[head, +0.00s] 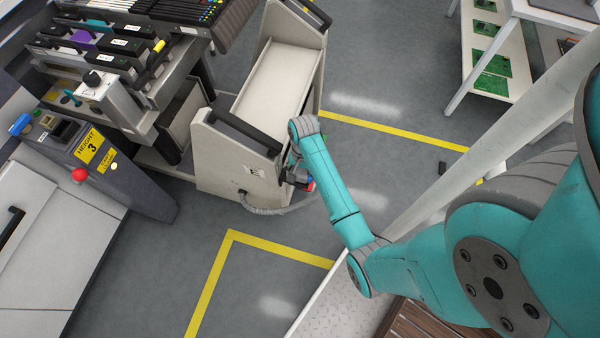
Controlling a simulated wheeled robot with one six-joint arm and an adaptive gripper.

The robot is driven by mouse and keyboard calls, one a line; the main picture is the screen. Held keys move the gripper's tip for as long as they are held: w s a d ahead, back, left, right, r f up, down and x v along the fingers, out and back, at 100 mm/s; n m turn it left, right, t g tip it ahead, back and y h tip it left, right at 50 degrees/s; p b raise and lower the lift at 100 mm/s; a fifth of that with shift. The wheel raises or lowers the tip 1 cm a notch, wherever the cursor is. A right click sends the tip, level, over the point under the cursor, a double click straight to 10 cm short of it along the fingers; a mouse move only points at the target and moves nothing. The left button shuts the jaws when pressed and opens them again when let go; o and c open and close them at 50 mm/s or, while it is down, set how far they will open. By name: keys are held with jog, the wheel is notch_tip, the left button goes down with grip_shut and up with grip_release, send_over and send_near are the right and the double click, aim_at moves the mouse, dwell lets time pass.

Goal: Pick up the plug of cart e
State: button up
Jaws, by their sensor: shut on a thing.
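A beige cart (232,165) with dark handle bars stands in the middle, beside the machine. Its small side label is too small to read, so I cannot confirm the letter e. A grey ribbed cable (268,211) leaves the cart's lower side and curves right, up to my gripper. My gripper (303,182) is beside the cart's right side, shut on the plug (312,187) at the cable's end. Only small blue and red bits of the plug show; my gripper and wrist hide the rest.
A grey machine (130,180) with a yellow "HEIGHT 3" label, a red button and a blue part stands left. A feeder rack (125,50) is above it. A shelf with green boards (490,62) stands upper right. Yellow floor lines (225,255) cross open grey floor.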

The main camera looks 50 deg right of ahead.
aim_at(300, 170)
jog(key=shift+r, duration=0.1)
jog(key=shift+r, duration=0.6)
notch_tip(300, 170, up, 2)
jog(key=shift+r, duration=0.2)
jog(key=s+d+r, duration=0.1)
jog(key=s+d, duration=0.2)
jog(key=s, duration=0.5)
jog(key=s+d+r, duration=0.1)
jog(key=s+d, duration=0.2)
jog(key=s, duration=0.6)
jog(key=shift+r, duration=0.35)
jog(key=shift+w, duration=0.15)
